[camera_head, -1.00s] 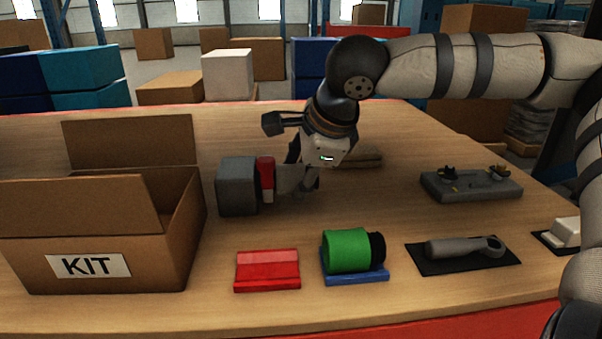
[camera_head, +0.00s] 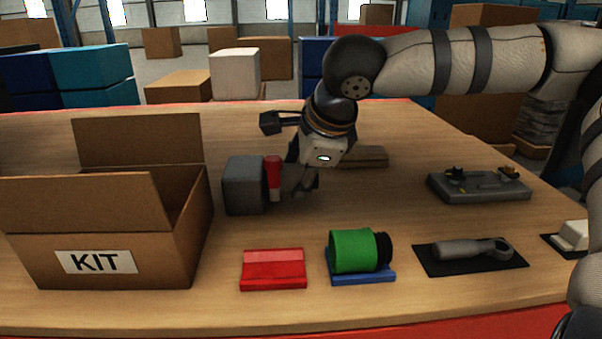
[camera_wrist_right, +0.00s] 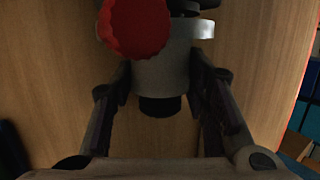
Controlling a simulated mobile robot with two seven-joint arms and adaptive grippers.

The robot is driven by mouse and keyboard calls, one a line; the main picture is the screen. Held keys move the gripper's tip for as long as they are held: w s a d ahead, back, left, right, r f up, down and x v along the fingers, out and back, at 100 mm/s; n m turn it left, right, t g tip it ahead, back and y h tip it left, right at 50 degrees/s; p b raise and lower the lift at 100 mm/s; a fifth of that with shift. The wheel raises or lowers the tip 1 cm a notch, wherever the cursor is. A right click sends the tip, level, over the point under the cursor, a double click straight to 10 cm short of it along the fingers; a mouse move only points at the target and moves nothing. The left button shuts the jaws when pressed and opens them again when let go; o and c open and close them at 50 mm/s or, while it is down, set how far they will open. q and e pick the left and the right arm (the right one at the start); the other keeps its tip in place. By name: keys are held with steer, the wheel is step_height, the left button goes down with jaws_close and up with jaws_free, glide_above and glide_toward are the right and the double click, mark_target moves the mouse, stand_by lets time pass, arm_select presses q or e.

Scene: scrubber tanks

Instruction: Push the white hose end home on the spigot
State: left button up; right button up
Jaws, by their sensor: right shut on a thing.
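My right gripper (camera_head: 300,185) reaches down beside a grey block (camera_head: 243,185) on the table. In the right wrist view its fingers (camera_wrist_right: 160,105) stand on both sides of a pale grey-white cylindrical piece, which I take as the white hose end (camera_wrist_right: 165,68), and are shut on it. A black end shows below that piece. A red rounded part (camera_wrist_right: 137,25) covers its upper left, and it shows in the head view (camera_head: 273,178) between block and gripper. The spigot is not clearly visible, so I cannot tell how far the hose end sits on it. My left gripper is out of view.
An open KIT carton (camera_head: 120,235) stands left of the block. In front are a red holder (camera_head: 273,270), a green roll (camera_head: 354,250) on a blue base, and a grey tool (camera_head: 470,249) on a black mat. A grey fixture (camera_head: 480,187) stands right.

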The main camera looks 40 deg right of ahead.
steer(key=shift+w+a, duration=0.35)
steer(key=shift+a, duration=0.2)
stand_by(0.4)
steer(key=o, duration=1.5)
steer(key=shift+a, duration=0.1)
steer(key=shift+c, duration=0.2)
steer(key=v, duration=1.2)
